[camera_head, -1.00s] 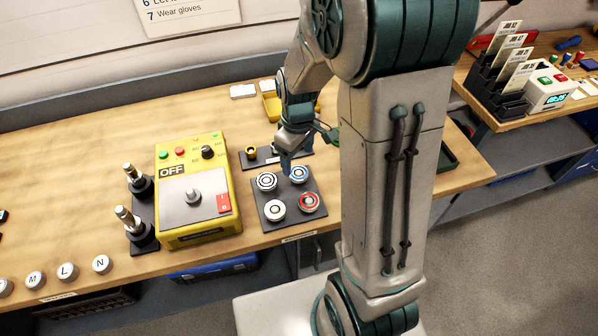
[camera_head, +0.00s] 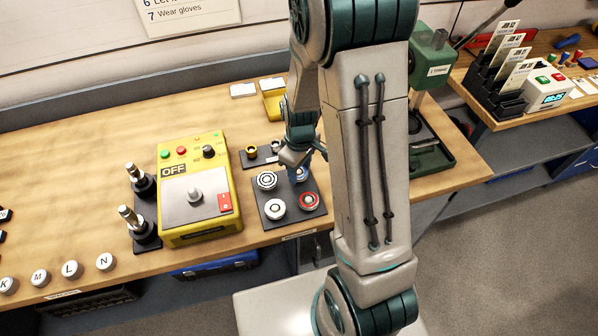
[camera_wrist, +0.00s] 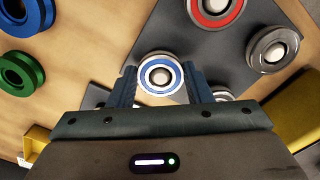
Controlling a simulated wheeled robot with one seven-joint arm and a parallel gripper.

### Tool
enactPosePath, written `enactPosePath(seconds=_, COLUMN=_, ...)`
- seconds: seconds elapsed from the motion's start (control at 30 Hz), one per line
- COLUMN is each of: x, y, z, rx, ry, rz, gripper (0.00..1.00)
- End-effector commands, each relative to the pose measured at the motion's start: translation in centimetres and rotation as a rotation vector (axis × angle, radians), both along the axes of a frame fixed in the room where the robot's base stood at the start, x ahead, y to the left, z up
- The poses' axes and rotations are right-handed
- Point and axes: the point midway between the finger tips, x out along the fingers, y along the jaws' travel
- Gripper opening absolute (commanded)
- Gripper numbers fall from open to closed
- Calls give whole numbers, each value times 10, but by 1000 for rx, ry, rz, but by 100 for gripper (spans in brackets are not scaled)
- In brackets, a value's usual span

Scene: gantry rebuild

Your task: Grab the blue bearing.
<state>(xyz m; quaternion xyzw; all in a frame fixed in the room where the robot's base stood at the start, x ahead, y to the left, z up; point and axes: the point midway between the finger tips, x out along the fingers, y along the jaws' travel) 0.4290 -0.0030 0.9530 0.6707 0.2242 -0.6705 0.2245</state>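The blue bearing (camera_wrist: 160,75), a pale disc with a blue ring and a metal centre, sits on the dark plate (camera_wrist: 195,35) in the wrist view. My gripper (camera_wrist: 160,78) has one blue finger on each side of it. The fingers look open around the bearing; whether they touch it is not clear. In the head view my gripper (camera_head: 301,173) is low over the plate's back right corner and hides most of the blue bearing. The red bearing (camera_head: 308,201), a white bearing (camera_head: 277,208) and a black-ringed bearing (camera_head: 266,180) sit on the same plate.
A yellow control box (camera_head: 197,200) marked OFF stands left of the plate. A small dark holder (camera_head: 268,158) and a yellow bin (camera_head: 272,104) are behind it. A green press (camera_head: 431,65) stands at the right. Blue (camera_wrist: 20,15) and green (camera_wrist: 20,73) rings lie at the wrist view's left.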

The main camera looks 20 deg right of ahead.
Motion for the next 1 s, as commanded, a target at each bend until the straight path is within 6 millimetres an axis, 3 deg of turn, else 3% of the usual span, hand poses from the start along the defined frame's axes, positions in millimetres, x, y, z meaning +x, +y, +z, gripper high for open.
enactPosePath(seconds=0.07, x=0, y=0, z=0, rx=0, ry=0, rz=0, gripper=20)
enactPosePath(seconds=0.47, x=0, y=0, z=3, rx=1, ry=-1, rz=0, gripper=20)
enactPosePath(seconds=0.67, x=1, y=0, z=17, rx=1, ry=-4, rz=0, gripper=20)
enactPosePath(seconds=0.83, x=1, y=0, z=43, rx=0, ry=-7, rz=0, gripper=20)
enactPosePath(seconds=1.0, x=-29, y=-6, z=58, rx=1, ry=-4, rz=-2, gripper=20)
